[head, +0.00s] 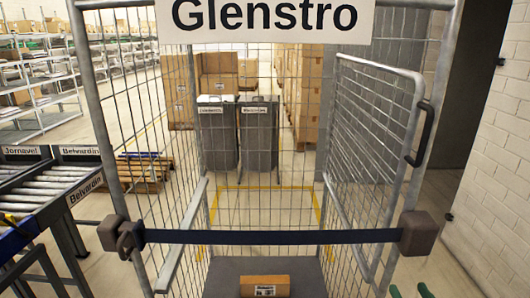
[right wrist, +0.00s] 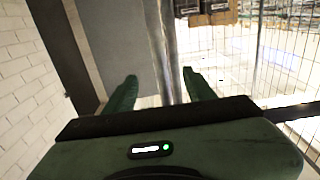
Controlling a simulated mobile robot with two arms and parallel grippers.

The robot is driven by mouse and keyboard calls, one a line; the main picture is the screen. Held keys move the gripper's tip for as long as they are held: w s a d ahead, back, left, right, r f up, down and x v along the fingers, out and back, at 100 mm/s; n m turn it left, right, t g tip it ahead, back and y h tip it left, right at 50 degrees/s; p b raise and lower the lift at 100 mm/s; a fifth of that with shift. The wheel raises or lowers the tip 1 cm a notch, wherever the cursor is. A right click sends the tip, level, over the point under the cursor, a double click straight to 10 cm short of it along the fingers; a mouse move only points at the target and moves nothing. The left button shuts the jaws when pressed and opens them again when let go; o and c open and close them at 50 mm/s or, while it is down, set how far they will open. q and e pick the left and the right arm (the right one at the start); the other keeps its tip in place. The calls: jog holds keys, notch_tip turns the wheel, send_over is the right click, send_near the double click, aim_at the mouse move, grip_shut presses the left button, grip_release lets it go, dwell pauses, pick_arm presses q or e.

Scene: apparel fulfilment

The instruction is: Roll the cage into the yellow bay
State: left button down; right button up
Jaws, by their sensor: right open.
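The roll cage (head: 92,95) stands right in front of me, a grey wire-mesh frame with a "Glenstro" sign (head: 265,20) on top. A dark blue strap (head: 270,237) crosses its front between two brown end blocks. A small orange-brown carton (head: 262,286) sits on its dark base. The yellow bay (head: 268,187) shows through the mesh as yellow floor lines behind the cage. My right gripper (head: 410,291) is at the bottom right, below the right end block. In the right wrist view its green fingers (right wrist: 160,90) are apart, with a grey cage post (right wrist: 163,45) seen between them; contact cannot be told. My left gripper is out of view.
A roller conveyor (head: 40,185) stands close on the left. A white brick wall (head: 500,160) is close on the right. Two grey bins (head: 217,135) and stacked cartons (head: 222,70) stand beyond the yellow lines. Shelving (head: 35,80) is at the far left.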

aim_at(394, 264)
jog(key=shift+w+b, duration=0.4)
jog(key=shift+w, duration=4.4)
grip_shut()
